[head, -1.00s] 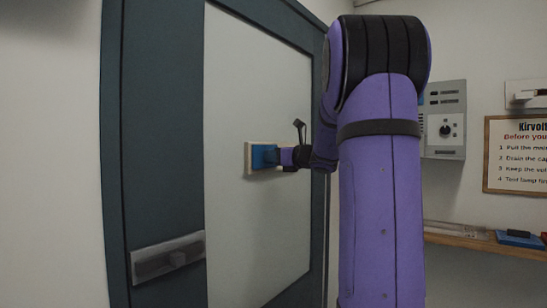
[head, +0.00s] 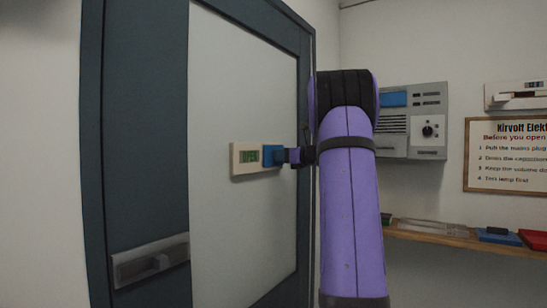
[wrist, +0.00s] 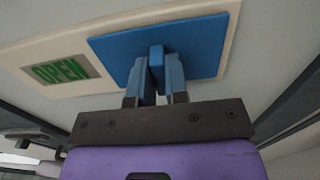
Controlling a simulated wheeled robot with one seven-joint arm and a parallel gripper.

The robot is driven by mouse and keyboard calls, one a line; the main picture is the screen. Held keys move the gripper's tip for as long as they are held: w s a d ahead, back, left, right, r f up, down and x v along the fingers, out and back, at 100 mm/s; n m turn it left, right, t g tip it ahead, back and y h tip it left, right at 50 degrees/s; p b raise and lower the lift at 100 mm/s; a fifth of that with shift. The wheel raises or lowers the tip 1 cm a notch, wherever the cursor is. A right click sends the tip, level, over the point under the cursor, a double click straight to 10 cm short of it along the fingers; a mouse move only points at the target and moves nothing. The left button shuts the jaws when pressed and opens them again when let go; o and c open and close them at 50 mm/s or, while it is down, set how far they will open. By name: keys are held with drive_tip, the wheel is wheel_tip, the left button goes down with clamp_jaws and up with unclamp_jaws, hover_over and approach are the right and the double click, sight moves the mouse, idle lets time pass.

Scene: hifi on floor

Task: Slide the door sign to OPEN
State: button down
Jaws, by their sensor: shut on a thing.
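The door sign (head: 236,161) is a cream plate on the pale door panel. My gripper (wrist: 157,78) is shut on the slider's raised blue tab. In the head view my gripper (head: 282,155) reaches the sign from the right. What lies under the slider is hidden.
A grey wall unit (head: 415,122), a notice board (head: 500,155) and a shelf (head: 440,234) with small items are on the right.

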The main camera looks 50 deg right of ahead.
drive_tip(key=shift+d+r, duration=0.1)
drive_tip(key=shift+d, duration=0.1)
drive_tip(key=c, duration=1.1)
unclamp_jaws()
drive_tip(key=shift+d, duration=0.15)
drive_tip(key=shift+s, duration=0.15)
drive_tip(key=s, duration=1)
drive_tip(key=shift+s+d, duration=0.25)
drive_tip(key=shift+d, duration=0.1)
